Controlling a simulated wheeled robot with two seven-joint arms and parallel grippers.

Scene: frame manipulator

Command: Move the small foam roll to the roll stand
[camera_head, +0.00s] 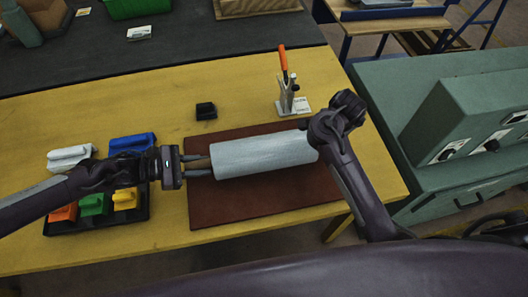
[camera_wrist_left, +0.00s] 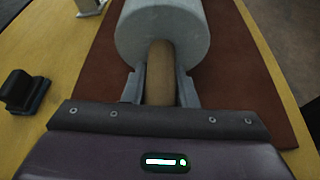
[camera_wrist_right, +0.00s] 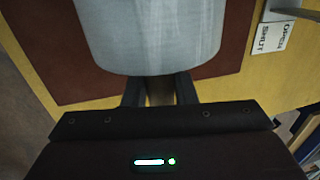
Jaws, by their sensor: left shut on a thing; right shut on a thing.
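The foam roll (camera_head: 262,156) is a pale grey cylinder on a thinner tan core (camera_wrist_left: 160,80), over a dark red mat (camera_head: 222,212). My left gripper (camera_head: 200,167) is shut on the core's left end, with a finger on each side in the left wrist view. My right gripper (camera_wrist_right: 160,90) is shut on the core's other end; in the head view its wrist hides that end. The roll lies nearly level, its right end slightly farther back. I cannot tell whether it touches the mat. I cannot pick out the roll stand with certainty.
A toggle clamp (camera_head: 287,92) with an orange handle stands behind the roll, beside a label. A small black block (camera_head: 206,111) sits behind the mat. Left is a black tray (camera_head: 72,228) of coloured pieces. A green machine (camera_head: 450,130) stands right of the yellow table.

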